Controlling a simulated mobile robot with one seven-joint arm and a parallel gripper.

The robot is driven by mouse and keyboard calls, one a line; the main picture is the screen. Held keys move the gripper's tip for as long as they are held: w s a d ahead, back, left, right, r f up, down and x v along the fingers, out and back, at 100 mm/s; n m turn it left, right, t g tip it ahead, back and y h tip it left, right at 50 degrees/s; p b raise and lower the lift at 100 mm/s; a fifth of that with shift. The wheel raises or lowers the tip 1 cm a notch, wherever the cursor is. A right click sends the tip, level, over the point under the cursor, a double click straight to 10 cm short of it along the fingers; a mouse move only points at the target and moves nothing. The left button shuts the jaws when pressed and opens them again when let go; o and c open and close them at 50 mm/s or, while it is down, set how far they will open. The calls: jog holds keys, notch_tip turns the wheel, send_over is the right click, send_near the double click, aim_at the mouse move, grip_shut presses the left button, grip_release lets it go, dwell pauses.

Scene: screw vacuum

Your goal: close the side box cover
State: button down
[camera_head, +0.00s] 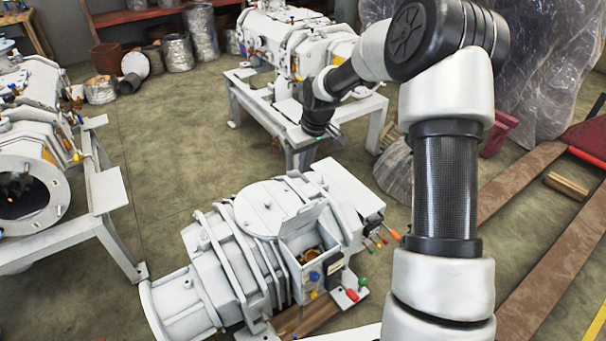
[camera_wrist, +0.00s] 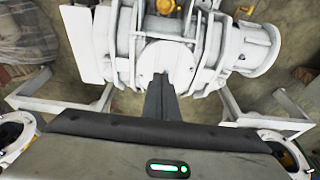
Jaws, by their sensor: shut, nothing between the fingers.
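The white side box (camera_head: 312,262) is on the near side of the white vacuum pump (camera_head: 205,262) in the head view. Its top is open, with brass-coloured parts inside. A flat light-grey plate that looks like its cover (camera_head: 302,222) stands raised and tilted at the box's back edge. My gripper (camera_head: 333,138) is up and behind the box in the head view, clear of it. In the wrist view my dark fingers (camera_wrist: 162,82) are shut and empty, in front of a white pump body (camera_wrist: 200,42). I cannot tell whether the side box shows there.
Another white pump on a stand (camera_head: 290,45) is at the back, beyond my gripper. More pumps on a stand (camera_head: 30,160) are at the left. Coloured knobs (camera_head: 378,238) stick out right of the box. Open floor (camera_head: 165,140) lies between the stands.

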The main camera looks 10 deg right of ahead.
jog(key=b, duration=0.2)
send_over(307, 210)
jog(key=w+a, duration=0.1)
jog(key=w, duration=0.2)
notch_tip(307, 210, down, 9)
jog(key=shift+s+d+f, duration=0.2)
jog(key=shift+s+f, duration=0.15)
jog(key=shift+s, duration=0.2)
jog(key=shift+s+d+f, duration=0.15)
jog(key=shift+s+f, duration=0.15)
jog(key=shift+s, duration=0.2)
jog(key=shift+s+d+f, duration=0.1)
jog(key=shift+s+f, duration=0.1)
jog(key=shift+s, duration=0.2)
jog(key=shift+s+d+f, duration=0.1)
